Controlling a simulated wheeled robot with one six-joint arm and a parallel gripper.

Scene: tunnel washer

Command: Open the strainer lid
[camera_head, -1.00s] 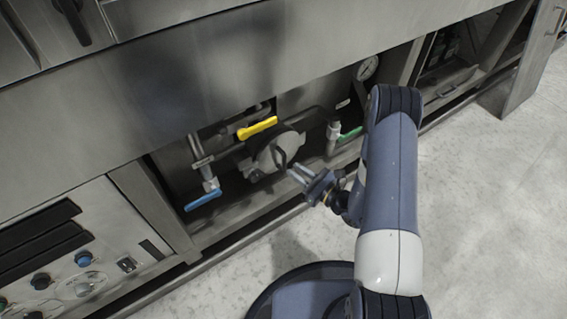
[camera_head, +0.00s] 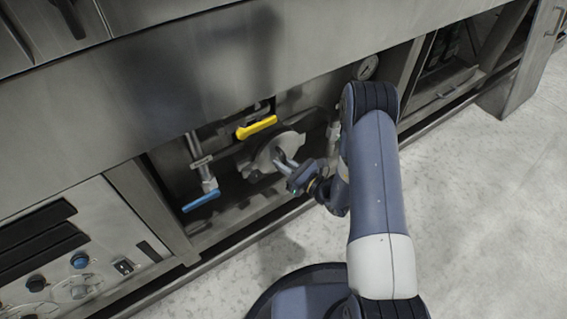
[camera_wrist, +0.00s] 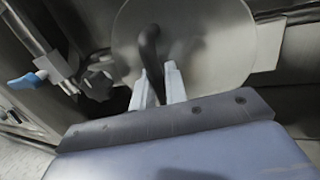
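The strainer lid is a round grey metal disc (camera_head: 268,158) low in the open bay under the steel panel. It fills the top of the wrist view (camera_wrist: 215,45). A dark curved handle (camera_wrist: 148,45) stands out from its face. My gripper (camera_wrist: 157,75) is right in front of the lid, with its two pale fingers a little apart. The handle's lower part runs down between the fingertips. I cannot tell whether either finger touches it. In the head view my gripper (camera_head: 284,160) overlaps the handle. A dark knob (camera_wrist: 97,86) sits at the lid's lower left edge.
A yellow valve lever (camera_head: 257,127) is just above the lid. A blue lever (camera_head: 201,200) on a vertical pipe is to its left and also shows in the wrist view (camera_wrist: 24,81). A gauge (camera_head: 367,68) is at upper right.

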